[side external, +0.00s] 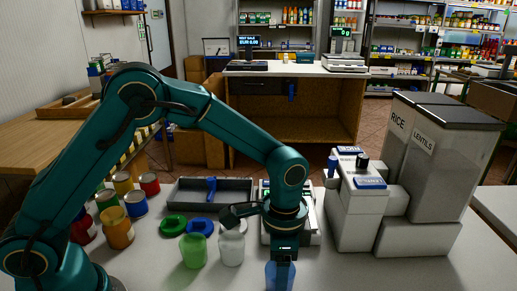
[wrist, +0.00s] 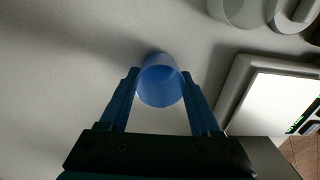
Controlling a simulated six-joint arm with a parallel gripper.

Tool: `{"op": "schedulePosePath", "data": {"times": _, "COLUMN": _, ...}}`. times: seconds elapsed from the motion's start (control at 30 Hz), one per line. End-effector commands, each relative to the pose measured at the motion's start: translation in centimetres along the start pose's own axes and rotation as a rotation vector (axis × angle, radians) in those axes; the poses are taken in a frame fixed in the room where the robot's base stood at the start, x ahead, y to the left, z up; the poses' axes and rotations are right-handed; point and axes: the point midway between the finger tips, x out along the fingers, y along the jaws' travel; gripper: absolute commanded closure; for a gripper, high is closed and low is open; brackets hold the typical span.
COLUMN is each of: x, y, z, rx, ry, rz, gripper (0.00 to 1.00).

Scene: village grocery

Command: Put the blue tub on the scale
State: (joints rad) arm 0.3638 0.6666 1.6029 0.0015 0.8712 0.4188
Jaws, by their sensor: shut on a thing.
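The blue tub (wrist: 160,88) is between the two fingers of my gripper (wrist: 160,75), which is shut on its sides. In the side external view the tub (side external: 280,277) is at the bottom edge of the picture, under my gripper (side external: 283,260). I cannot tell whether its base touches the counter. The scale (wrist: 275,98), with a pale flat plate and a green display, lies to the right in the wrist view, apart from the tub. In the side external view the scale (side external: 314,222) stands behind my gripper and is partly hidden by my arm.
A green tub (side external: 194,250) and a white tub (side external: 231,248) stand left of my gripper. Behind are green (side external: 173,226) and blue (side external: 200,226) lids and a grey tray (side external: 240,184). Several cans stand at left; dispensers (side external: 357,215) stand right of the scale.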

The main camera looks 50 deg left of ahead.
Motion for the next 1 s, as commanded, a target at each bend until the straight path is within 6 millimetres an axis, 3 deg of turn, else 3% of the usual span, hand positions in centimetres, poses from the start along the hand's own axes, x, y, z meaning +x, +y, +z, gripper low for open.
{"op": "schedulePosePath", "data": {"times": 0.33, "x": 0.3, "y": 0.0, "z": 0.0, "rx": 0.000, "ry": -0.001, "rz": 0.000, "gripper": 0.88}}
{"op": "schedulePosePath", "data": {"times": 0.37, "x": 0.3, "y": 0.0, "z": 0.0, "rx": 0.000, "ry": -0.001, "rz": 0.000, "gripper": 0.32}}
{"op": "schedulePosePath", "data": {"times": 0.43, "x": 0.3, "y": 0.0, "z": 0.0, "rx": 0.000, "ry": 0.000, "rz": 0.000, "gripper": 0.06}}
{"op": "schedulePosePath", "data": {"times": 0.8, "x": 0.0, "y": 0.0, "z": 0.0, "rx": 0.000, "ry": 0.001, "rz": -0.001, "gripper": 0.06}}
{"op": "schedulePosePath", "data": {"times": 1.0, "x": -2.7, "y": -0.1, "z": -0.1, "rx": 0.000, "ry": 0.006, "rz": -0.003, "gripper": 0.06}}
